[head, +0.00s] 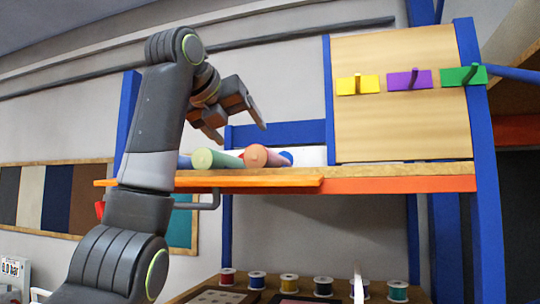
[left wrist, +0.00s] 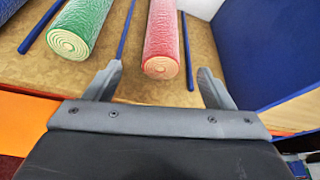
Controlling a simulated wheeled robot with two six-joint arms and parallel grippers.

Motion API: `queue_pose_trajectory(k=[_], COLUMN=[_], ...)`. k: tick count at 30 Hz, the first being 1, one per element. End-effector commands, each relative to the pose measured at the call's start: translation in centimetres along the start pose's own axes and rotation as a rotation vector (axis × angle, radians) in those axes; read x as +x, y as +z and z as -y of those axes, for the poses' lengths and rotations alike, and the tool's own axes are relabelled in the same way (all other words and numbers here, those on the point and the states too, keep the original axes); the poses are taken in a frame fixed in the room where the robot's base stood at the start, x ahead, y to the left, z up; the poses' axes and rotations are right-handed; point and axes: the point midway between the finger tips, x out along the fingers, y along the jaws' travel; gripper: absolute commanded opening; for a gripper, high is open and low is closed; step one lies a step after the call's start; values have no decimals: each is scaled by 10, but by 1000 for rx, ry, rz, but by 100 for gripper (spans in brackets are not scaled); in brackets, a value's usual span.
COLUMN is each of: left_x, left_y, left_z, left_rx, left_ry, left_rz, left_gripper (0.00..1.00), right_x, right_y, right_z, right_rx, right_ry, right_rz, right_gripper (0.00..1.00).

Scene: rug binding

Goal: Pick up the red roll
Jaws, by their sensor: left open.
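The red roll (left wrist: 163,35) lies on the wooden shelf in the left wrist view, its pale spiral end facing me. Its end also shows in the head view (head: 257,156), on the shelf below my gripper. My left gripper (head: 240,133) is open and empty, above the shelf near the roll's end. In the left wrist view its two fingers (left wrist: 160,70) stand apart, one on each side of the red roll's near end in the picture. I cannot tell the exact height gap. My right gripper is not in view.
A green roll (left wrist: 80,25) lies left of the red one, with thin blue rods (left wrist: 187,50) between and beside them. A blue panel (left wrist: 260,45) stands at the right. The shelf's orange front edge (head: 400,184) is near. Yellow, purple and green hooks (head: 408,80) are on a board.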

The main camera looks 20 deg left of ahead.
Motion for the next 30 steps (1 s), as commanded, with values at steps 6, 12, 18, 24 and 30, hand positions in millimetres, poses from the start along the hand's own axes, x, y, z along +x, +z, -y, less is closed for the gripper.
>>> queue_pose_trajectory(k=[6,12,18,24,30], left_x=[31,42,64,85,88], left_y=[1,1,1,-1,-2], left_z=[1,1,4,3,2], left_rx=[0,0,1,0,0], left_ry=[0,0,0,1,0], left_rz=[-2,-2,-3,-2,0], left_gripper=[76,76,76,76,76], right_x=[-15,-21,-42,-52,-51], right_y=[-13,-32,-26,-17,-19], right_z=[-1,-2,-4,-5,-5], right_rx=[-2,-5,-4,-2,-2], right_ry=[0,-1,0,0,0], right_rz=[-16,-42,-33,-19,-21], right_gripper=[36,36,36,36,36])
